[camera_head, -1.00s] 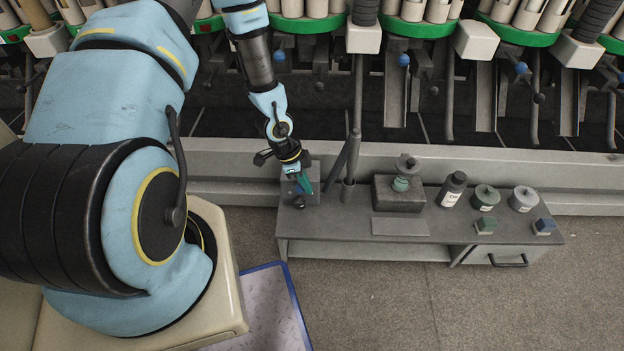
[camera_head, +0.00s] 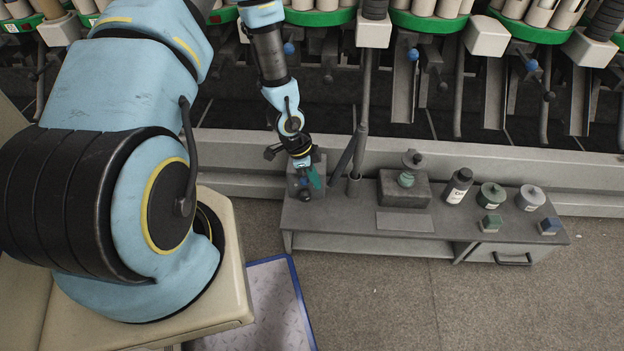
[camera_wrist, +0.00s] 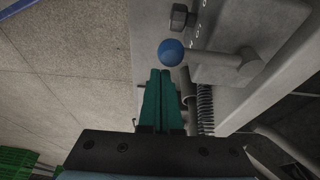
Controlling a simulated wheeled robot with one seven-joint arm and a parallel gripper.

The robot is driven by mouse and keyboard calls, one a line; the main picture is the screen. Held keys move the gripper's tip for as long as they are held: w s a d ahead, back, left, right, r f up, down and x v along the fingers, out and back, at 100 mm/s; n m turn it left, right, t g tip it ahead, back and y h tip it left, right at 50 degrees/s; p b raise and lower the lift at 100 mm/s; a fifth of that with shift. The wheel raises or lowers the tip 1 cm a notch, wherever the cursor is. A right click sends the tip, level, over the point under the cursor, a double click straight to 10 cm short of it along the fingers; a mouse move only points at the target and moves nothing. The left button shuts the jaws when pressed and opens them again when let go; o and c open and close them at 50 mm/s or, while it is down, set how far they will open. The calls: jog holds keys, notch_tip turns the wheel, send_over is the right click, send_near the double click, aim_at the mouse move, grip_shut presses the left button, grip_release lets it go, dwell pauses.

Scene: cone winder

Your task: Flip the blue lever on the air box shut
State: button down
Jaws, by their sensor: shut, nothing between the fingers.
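The blue lever shows in the wrist view as a blue ball knob (camera_wrist: 171,52) on a grey arm that runs right to a pivot on the air box (camera_wrist: 268,28). In the head view the grey air box (camera_head: 292,182) stands at the left end of the bench, partly hidden by my wrist. My gripper (camera_wrist: 161,73) has green fingers that are together and empty. Their tips are just below the blue knob in the wrist view; I cannot tell if they touch it.
Upright posts (camera_head: 357,150) stand just right of my gripper. In the wrist view a spring (camera_wrist: 205,105) is right of the fingers.

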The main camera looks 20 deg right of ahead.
notch_tip(320, 180, up, 9)
jog(key=p, duration=0.2)
jog(key=shift+w+a, duration=0.15)
jog(key=shift+a, duration=0.05)
dwell(0.4)
jog(key=w+a+r+n+t+y, duration=0.1)
jog(key=a+r+n+y, duration=0.1)
jog(key=a+r+n, duration=0.65)
jog(key=w+a+r+n+t+y, duration=0.2)
jog(key=a+r+n, duration=0.4)
jog(key=a+r, duration=0.55)
jog(key=s+a+r+n, duration=0.3)
jog(key=s+r+n, duration=0.2)
jog(key=r+n, duration=0.25)
notch_tip(320, 180, up, 19)
jog(key=m+p, duration=0.1)
jog(key=p, duration=1.9)
jog(key=shift+a+h, duration=0.15)
jog(key=shift+h, duration=0.25)
